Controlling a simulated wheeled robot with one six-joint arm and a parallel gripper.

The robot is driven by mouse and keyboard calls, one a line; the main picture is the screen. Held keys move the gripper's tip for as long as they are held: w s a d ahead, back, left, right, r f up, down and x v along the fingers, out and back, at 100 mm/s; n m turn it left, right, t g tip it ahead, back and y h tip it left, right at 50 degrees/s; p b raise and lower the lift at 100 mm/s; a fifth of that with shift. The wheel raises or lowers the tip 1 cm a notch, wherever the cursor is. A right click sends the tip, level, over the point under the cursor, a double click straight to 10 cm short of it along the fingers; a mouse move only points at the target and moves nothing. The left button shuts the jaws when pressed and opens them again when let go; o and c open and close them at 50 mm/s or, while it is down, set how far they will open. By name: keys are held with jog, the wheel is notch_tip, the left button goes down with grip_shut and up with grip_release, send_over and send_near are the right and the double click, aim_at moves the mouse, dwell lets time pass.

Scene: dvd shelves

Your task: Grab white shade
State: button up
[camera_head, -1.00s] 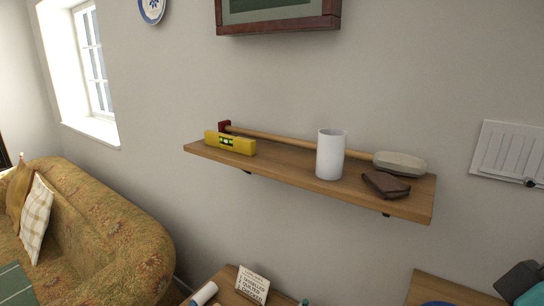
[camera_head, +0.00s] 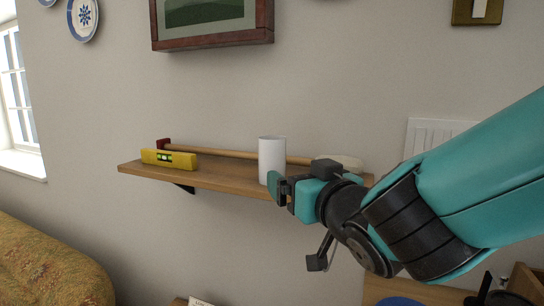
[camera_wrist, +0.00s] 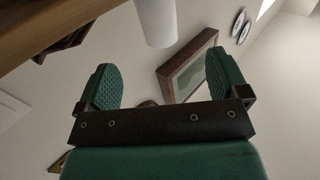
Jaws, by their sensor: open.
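The white shade (camera_head: 271,158) is a plain white cylinder standing upright on the wooden wall shelf (camera_head: 218,177). In the wrist view the shade (camera_wrist: 155,20) shows at the top, between and beyond the finger tips. My gripper (camera_head: 281,189) is in front of the shelf, close to the shade's lower right side in the head view. In the wrist view my gripper (camera_wrist: 163,80) has its two green fingers wide apart with nothing between them. The dark brown item on the shelf is hidden behind my gripper in the head view.
A yellow level (camera_head: 169,159) lies on the shelf's left part. A framed picture (camera_head: 212,22) hangs above. The sofa (camera_head: 45,262) stands lower left.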

aim_at(278, 159)
jog(key=p+x, duration=0.4)
jog(key=x, duration=0.5)
jog(key=shift+d, duration=0.1)
jog(key=p+x, duration=0.2)
jog(key=r+p+x, duration=0.1)
jog(key=p+x, duration=0.1)
jog(key=shift+w, duration=0.3)
jog(key=shift+w+f, duration=0.2)
jog(key=shift+w, duration=0.05)
jog(key=c, duration=1)
